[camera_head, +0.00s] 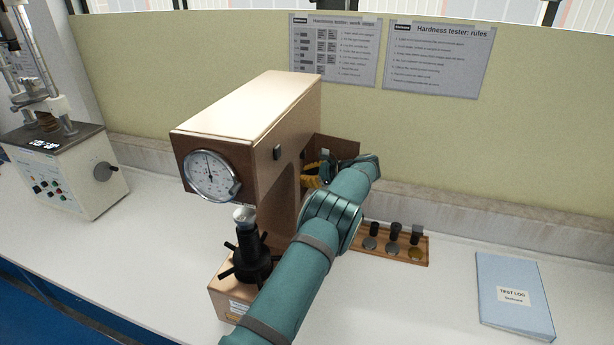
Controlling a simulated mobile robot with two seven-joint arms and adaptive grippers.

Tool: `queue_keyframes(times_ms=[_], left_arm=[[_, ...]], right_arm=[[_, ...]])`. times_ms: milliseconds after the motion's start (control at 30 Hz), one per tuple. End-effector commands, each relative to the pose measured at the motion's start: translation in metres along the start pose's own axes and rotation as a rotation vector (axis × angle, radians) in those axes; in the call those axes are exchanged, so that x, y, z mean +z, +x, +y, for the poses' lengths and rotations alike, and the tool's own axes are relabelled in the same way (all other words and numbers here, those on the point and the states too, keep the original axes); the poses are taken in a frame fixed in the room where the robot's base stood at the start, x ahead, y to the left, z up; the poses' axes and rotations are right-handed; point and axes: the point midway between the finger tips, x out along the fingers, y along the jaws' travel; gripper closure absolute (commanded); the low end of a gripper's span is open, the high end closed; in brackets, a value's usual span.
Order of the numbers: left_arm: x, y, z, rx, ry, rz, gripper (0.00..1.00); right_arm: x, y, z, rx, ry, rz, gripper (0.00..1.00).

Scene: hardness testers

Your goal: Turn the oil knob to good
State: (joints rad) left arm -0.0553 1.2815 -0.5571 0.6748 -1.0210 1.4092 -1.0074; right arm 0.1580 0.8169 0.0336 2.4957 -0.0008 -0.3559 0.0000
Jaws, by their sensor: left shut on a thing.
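The hardness tester (247,101) is a tan and brown machine on the bench, with a round dial (211,175) on its front. A brown panel (346,147) stands out from its right side towards the back. My teal left arm reaches past the tester's right side. My left gripper (314,174) is at that side by the panel, mostly hidden by the arm and the tester, with a yellow and dark part showing. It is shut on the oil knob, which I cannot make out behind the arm. My right gripper is not in view.
A black spoked handwheel (251,262) stands below the dial. A wooden tray (421,244) with several small weights and discs lies right of my arm. A blue test log (512,295) lies at the right. Another machine (66,170) stands at the left. The bench between is clear.

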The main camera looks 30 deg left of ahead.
Motion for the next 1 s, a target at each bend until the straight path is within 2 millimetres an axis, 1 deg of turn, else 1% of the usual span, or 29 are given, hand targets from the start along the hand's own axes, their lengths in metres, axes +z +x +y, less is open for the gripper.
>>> queue_keyframes(times_ms=[33,200,500,1000], left_arm=[[-0.0005,0.0025,0.0000,0.011,0.021,-0.003,1.00],[-0.0004,0.0023,-0.0007,0.038,0.089,-0.004,1.00],[-0.0003,0.0022,-0.0012,0.069,0.164,-0.004,1.00],[0.0003,0.0019,-0.0013,0.082,0.194,-0.003,1.00]], right_arm=[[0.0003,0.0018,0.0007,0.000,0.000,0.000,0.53],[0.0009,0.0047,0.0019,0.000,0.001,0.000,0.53],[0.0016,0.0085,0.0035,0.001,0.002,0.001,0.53],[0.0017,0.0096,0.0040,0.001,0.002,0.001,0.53]])
